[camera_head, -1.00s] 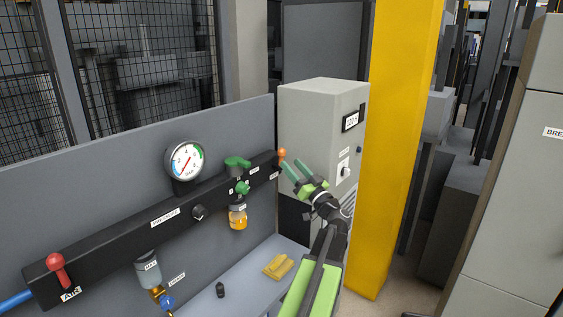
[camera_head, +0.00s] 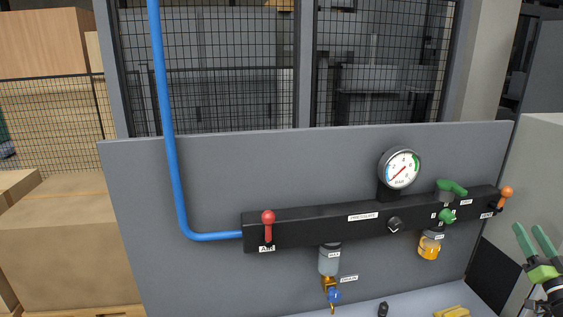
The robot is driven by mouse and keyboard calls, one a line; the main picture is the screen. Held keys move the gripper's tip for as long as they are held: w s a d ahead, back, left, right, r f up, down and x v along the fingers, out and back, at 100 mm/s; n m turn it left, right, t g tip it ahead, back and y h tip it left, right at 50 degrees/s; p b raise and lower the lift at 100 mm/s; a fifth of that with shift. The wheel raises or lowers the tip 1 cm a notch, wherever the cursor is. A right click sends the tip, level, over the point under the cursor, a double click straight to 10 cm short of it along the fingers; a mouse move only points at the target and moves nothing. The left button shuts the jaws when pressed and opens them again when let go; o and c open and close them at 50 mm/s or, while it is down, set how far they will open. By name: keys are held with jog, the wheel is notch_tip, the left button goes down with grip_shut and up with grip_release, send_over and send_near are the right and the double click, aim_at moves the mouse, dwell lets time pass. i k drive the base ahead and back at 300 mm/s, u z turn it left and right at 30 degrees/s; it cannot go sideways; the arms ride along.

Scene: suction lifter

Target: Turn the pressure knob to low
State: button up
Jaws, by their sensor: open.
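The pressure knob (camera_head: 395,223) is a small black knob on the front of the black manifold bar (camera_head: 312,223), just right of and below a white label that seems to read PRESSURE (camera_head: 363,217). Its pointer direction is too small to tell. Above it stands a round gauge (camera_head: 399,169) marked BAR, with a red needle pointing to the lower left. My gripper (camera_head: 534,243) is at the right edge, with green fingers spread open and empty. It is well to the right of the knob and apart from it.
A red lever (camera_head: 268,225) labelled AIR is at the bar's left, where a blue hose (camera_head: 176,160) joins. Green valves (camera_head: 451,188), an orange lever (camera_head: 506,194) and an amber bowl (camera_head: 430,246) are at its right. A clear bowl (camera_head: 329,260) hangs below. Yellow cloth (camera_head: 451,312) lies on the shelf.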

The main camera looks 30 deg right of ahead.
aim_at(395, 223)
jog(key=k, duration=1)
